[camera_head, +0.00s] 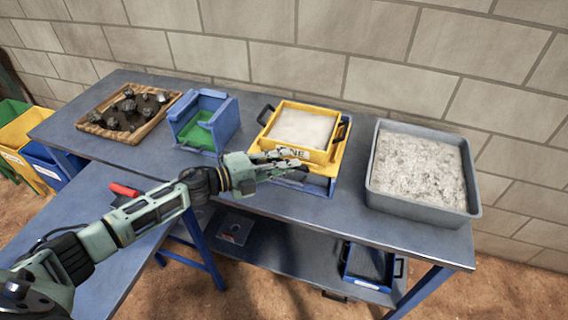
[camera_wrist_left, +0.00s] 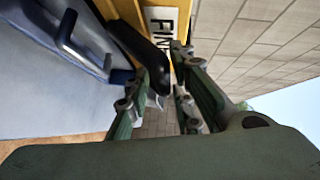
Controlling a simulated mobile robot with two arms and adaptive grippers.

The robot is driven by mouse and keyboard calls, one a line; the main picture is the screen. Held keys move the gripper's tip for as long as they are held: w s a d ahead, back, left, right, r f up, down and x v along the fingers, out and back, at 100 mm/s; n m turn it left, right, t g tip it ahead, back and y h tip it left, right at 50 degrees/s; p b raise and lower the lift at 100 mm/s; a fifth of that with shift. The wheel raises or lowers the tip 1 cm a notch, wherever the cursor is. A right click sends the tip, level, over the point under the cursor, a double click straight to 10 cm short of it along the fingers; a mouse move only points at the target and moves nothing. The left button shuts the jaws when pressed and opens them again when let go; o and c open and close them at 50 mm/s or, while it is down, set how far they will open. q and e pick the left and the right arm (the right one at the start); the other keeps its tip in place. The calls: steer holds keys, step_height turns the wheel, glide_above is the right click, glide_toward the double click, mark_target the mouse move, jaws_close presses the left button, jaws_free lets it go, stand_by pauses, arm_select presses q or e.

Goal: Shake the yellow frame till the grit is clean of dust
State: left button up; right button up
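The yellow frame (camera_head: 335,152) holds a layer of pale grit (camera_head: 301,128) and sits over a blue base (camera_head: 318,187) on the bench. Its front carries a white "FINE" label, which also shows in the left wrist view (camera_wrist_left: 160,19). My left gripper (camera_head: 295,163) is at the front of the frame. In the left wrist view its fingers (camera_wrist_left: 163,88) stand apart, with the end of a black handle (camera_wrist_left: 148,50) between or just beyond their tips. I see no firm grip on the handle. My right gripper is out of view.
A grey tray of pale grey material (camera_head: 374,197) stands to the right. A blue box with green inside (camera_head: 224,117) and a wooden tray of dark rocks (camera_head: 172,97) stand left. A brick wall is close behind. A small blue tray (camera_head: 367,283) is on the lower shelf.

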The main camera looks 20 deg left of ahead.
arm_select(q)
steer(key=shift+a, duration=0.15)
steer(key=v, duration=1.1)
steer(key=shift+s+a, duration=0.2)
steer(key=shift+s, duration=0.15)
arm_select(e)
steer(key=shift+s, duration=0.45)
arm_select(q)
steer(key=shift+r, duration=0.1)
steer(key=w+d+m+b, duration=0.1)
steer(key=w+d+b, duration=0.1)
steer(key=d, duration=0.1)
steer(key=w+d+f+m+t+h+b, duration=0.1)
steer(key=w+d+b, duration=0.2)
steer(key=w+d+m+t+h+b, duration=0.1)
steer(key=w+d+b, duration=0.2)
steer(key=shift+w+d+f, duration=0.2)
steer(key=shift+f, duration=0.1)
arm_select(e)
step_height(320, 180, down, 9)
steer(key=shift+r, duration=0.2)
